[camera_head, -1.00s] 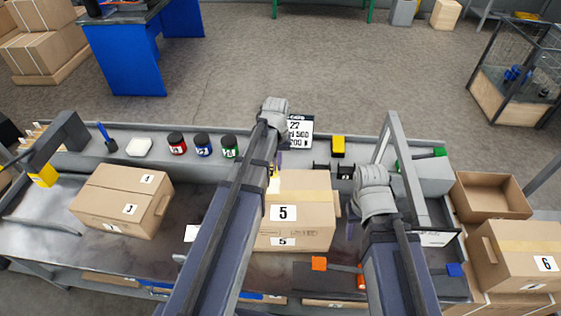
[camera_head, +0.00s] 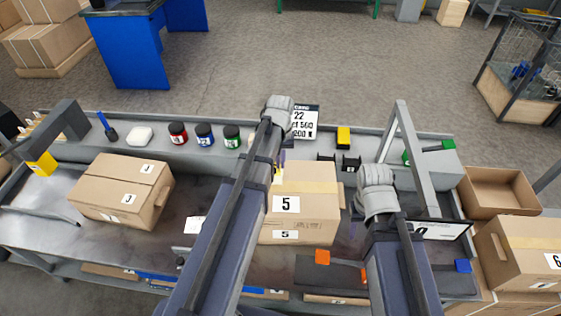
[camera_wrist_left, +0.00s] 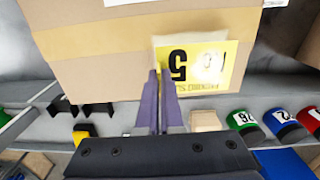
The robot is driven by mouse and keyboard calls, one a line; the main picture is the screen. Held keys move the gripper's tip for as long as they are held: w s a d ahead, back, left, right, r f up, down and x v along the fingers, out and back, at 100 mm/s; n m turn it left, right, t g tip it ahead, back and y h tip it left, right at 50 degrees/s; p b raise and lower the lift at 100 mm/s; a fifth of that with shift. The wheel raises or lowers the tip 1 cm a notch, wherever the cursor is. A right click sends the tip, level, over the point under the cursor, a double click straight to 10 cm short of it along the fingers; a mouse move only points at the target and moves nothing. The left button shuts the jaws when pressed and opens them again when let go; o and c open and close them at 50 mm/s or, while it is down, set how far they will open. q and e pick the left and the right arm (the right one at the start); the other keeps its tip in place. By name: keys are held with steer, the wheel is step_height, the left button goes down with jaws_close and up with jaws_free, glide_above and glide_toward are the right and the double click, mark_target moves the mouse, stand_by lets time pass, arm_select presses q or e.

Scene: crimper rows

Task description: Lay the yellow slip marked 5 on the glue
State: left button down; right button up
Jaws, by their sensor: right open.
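The yellow slip marked 5 (camera_wrist_left: 205,68) shows in the left wrist view over the top of a brown carton, near its far edge. A cream patch, which looks like the glue (camera_wrist_left: 185,38), shows along one edge of the slip. My left gripper (camera_wrist_left: 159,72) has its narrow purple fingers nearly together on the slip's edge. Whether the slip touches the carton is unclear. In the head view the carton marked 5 (camera_head: 312,180) stands mid-bench, with my left gripper (camera_head: 281,162) at its far left corner. My right gripper (camera_head: 352,220), partly hidden by its arm, is open right of the carton.
Another carton (camera_head: 110,190) stands on the left of the bench. Red (camera_head: 178,133), blue (camera_head: 204,135) and green (camera_head: 231,136) pots line the back shelf. A grey frame (camera_head: 412,150) rises at right.

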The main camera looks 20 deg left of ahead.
arm_select(q)
steer(key=shift+f+b, duration=1.7)
steer(key=shift+f, duration=0.25)
steer(key=c, duration=1)
jaws_free()
steer(key=shift+r, duration=0.15)
step_height(320, 180, up, 8)
steer(key=p, duration=0.8)
steer(key=shift+f, duration=0.2)
steer(key=shift+s+f, duration=0.1)
steer(key=shift+s, duration=0.05)
